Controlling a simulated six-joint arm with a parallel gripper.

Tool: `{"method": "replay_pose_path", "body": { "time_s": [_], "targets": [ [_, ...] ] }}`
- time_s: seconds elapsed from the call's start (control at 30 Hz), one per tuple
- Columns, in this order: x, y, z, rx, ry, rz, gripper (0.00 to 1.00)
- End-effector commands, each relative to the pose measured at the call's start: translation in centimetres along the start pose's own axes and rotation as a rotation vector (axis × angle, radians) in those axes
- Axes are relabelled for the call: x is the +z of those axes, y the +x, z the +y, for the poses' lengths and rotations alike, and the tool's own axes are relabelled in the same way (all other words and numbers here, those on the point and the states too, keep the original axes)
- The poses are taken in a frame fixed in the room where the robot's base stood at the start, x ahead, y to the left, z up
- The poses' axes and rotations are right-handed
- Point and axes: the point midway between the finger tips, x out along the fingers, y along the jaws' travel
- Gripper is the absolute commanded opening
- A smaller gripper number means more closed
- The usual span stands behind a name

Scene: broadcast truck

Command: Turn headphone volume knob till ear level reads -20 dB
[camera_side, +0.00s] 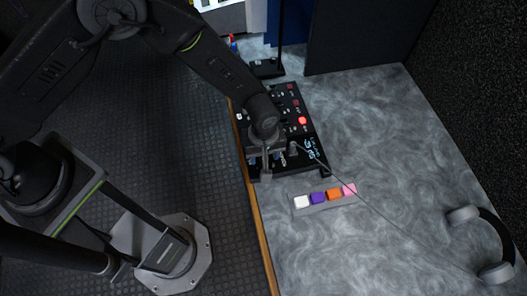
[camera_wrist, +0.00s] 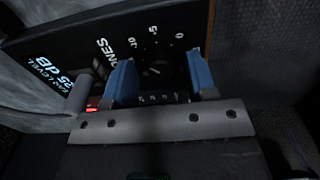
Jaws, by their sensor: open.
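The dark headphone volume knob (camera_wrist: 155,69) shows in the wrist view, with a pale pointer mark and dial numbers such as 0, -5 and -10 around it. My gripper (camera_wrist: 161,80) is open, its two blue-padded fingers on either side of the knob; contact cannot be made out. In the side view my gripper (camera_side: 267,164) is over the near end of the black control panel (camera_side: 318,150) and hides the knob. The ear level readout (camera_wrist: 63,77) is lit pale blue, sideways, and looks like 25 or 35 dB; its first character is unclear.
A grey headphone plug (camera_side: 293,149) stands in the panel beside my gripper, its cable running to the headphones (camera_side: 464,215) at right. A strip of coloured blocks (camera_side: 318,198) lies in front. A red button (camera_side: 302,120) is lit. The grey tabletop (camera_side: 390,150) is mostly clear.

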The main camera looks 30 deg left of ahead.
Motion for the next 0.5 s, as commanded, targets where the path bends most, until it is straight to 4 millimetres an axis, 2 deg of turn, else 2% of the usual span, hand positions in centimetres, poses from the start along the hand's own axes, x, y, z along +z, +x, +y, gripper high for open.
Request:
{"method": "replay_pose_path", "body": {
  "time_s": [0.27, 0.5],
  "targets": [
    [0.00, 0.17, 0.00, 0.000, 0.000, 0.000, 0.52],
    [0.00, 0.14, 0.00, 0.000, 0.000, 0.000, 0.30]
  ]
}}
